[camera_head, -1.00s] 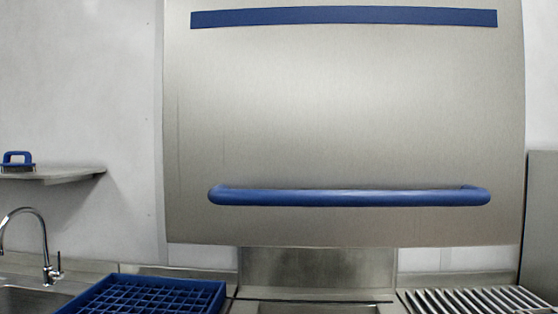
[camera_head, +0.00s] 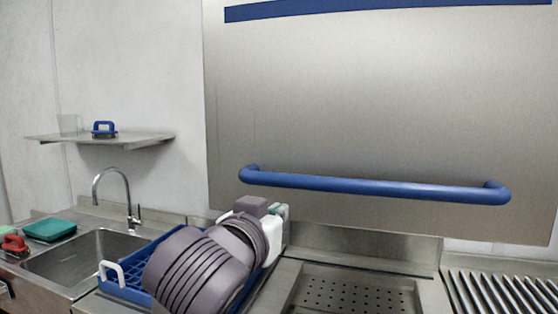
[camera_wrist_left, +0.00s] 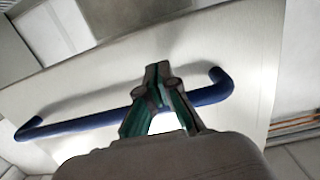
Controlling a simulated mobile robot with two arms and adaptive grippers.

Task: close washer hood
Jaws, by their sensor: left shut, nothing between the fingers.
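The washer hood (camera_head: 370,110) is a large brushed steel panel, raised above the washer bed (camera_head: 350,292). A blue bar handle (camera_head: 375,187) runs across its lower part. My left gripper (camera_head: 281,210) is below the left end of the handle in the head view, partly hidden by my own wrist. In the left wrist view its fingertips (camera_wrist_left: 158,76) are together and empty. They overlap the handle (camera_wrist_left: 80,126) there; I cannot tell whether they touch it. The hood also shows in that view (camera_wrist_left: 245,60). My right gripper is not in view.
A blue rack (camera_head: 122,290) stands left of the washer, partly behind my arm. Further left are a sink (camera_head: 85,262) with a tap (camera_head: 128,195) and a green tray (camera_head: 48,230). A slatted steel surface (camera_head: 500,292) lies right.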

